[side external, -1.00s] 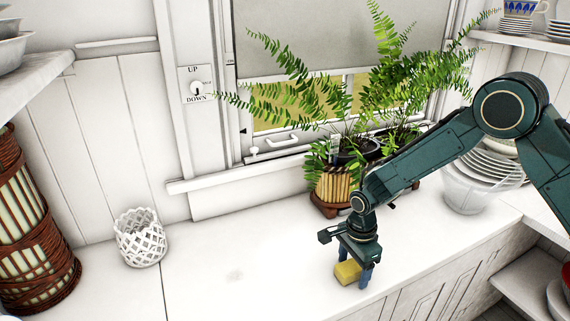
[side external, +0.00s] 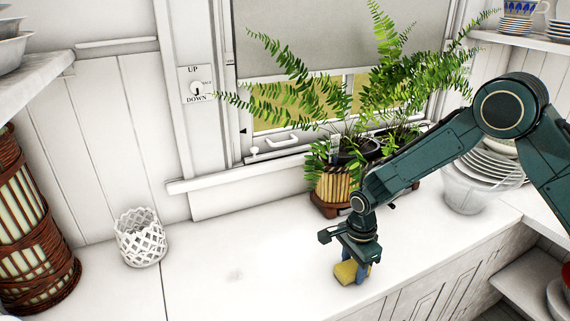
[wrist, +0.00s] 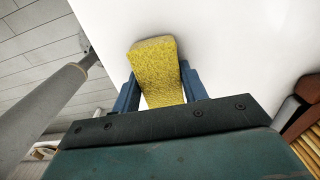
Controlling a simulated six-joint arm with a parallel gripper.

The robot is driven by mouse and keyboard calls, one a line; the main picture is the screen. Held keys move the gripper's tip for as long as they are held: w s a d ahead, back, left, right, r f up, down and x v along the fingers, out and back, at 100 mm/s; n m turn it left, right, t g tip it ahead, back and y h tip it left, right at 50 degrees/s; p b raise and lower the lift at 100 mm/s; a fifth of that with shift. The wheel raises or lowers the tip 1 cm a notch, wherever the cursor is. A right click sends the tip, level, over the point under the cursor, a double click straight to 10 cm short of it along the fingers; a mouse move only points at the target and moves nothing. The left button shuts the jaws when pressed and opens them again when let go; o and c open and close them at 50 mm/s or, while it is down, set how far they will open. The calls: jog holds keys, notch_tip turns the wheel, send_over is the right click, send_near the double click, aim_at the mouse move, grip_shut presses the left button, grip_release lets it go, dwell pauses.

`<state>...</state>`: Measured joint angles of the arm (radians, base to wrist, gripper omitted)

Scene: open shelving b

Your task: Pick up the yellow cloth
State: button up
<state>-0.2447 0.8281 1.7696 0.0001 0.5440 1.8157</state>
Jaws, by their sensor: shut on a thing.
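The yellow cloth (side external: 346,271) is a small, thick, sponge-like block on the white counter, near its front edge. My gripper (side external: 354,273) points down over it, with its blue fingers at the cloth's sides. In the wrist view the cloth (wrist: 156,70) lies between the two fingers of my gripper (wrist: 157,88), and its far end sticks out beyond them. The gripper is shut on the cloth. The cloth appears to be at counter level; I cannot tell whether it is lifted at all.
A potted fern (side external: 333,188) stands behind my gripper by the window. A clear bowl (side external: 468,192) with stacked plates is to the right. A white lattice holder (side external: 140,238) and a wicker basket (side external: 35,235) stand at left. The counter between (side external: 240,260) is clear.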

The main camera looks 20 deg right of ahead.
aim_at(354, 265)
jog(key=shift+r, duration=0.1)
notch_tip(354, 265, up, 20)
dwell(0.7)
dwell(0.5)
jog(key=shift+s+d+f+n, duration=1)
jog(key=shift+d+f+n, duration=1.1)
jog(key=shift+n, duration=0.9)
jog(key=shift+s+d+f+n, duration=0.95)
jog(key=shift+d+f+n, duration=0.8)
jog(key=shift+f+n, duration=0.95)
jog(key=shift+s+d+f+n, duration=1)
jog(key=shift+d+f+n, duration=0.95)
jog(key=shift+n, duration=1.35)
